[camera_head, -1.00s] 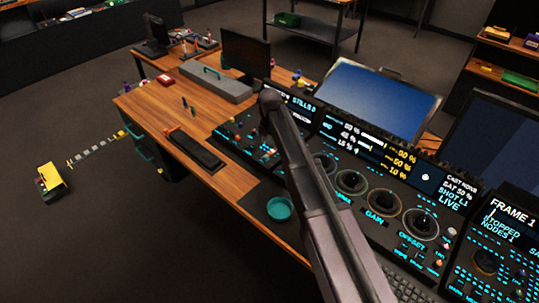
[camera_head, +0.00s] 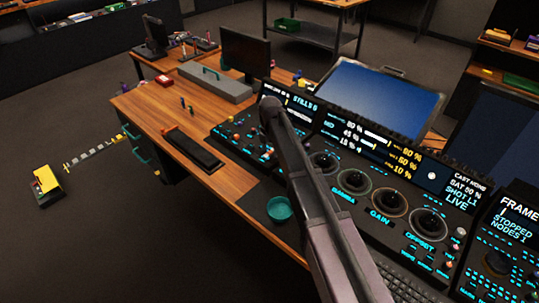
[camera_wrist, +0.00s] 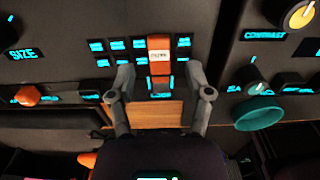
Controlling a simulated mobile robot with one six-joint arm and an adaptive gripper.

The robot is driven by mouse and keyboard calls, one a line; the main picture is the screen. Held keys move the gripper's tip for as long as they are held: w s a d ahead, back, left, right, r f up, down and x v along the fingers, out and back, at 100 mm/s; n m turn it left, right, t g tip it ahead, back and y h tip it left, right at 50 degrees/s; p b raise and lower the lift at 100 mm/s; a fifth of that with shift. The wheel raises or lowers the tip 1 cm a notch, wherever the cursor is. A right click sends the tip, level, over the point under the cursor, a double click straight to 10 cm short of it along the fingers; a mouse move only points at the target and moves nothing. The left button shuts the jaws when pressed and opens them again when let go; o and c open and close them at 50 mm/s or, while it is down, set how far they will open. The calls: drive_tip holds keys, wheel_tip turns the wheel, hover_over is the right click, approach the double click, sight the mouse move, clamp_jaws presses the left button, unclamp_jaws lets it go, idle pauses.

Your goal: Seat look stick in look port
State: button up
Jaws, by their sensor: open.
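In the wrist view an orange stick with a white label (camera_wrist: 159,56), which looks like the look stick, stands over the dark panel. Its lower end is near a small spot framed by cyan marks (camera_wrist: 160,83), with a cyan label below it that seems to read LOOKS. I cannot tell whether the stick is in that port or only above it. My gripper (camera_wrist: 158,84) is open, one finger on each side of the stick's lower end, with no visible contact. In the head view my arm hides the gripper's fingers.
Cyan-lit buttons flank the stick. An orange knob (camera_wrist: 28,95) lies left and a teal cup (camera_wrist: 260,113) right. In the head view, the teal cup (camera_head: 279,209) is by the panel, a black tray (camera_head: 194,148) lies on the wooden desk (camera_head: 150,110), and large dials (camera_head: 389,202) stand right.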

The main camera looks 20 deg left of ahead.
sight(270, 152)
idle(0.4)
clamp_jaws()
drive_tip(key=shift+r, duration=0.15)
wheel_tip(270, 152, up, 3)
drive_tip(key=p, duration=0.3)
drive_tip(key=shift+r+p, duration=0.2)
drive_tip(key=shift+p, duration=0.1)
drive_tip(key=s+d+r+p, duration=0.1)
drive_tip(key=s+d, duration=0.7)
drive_tip(key=s, duration=0.5)
drive_tip(key=shift+s+r, duration=0.15)
drive_tip(key=shift+s, duration=0.25)
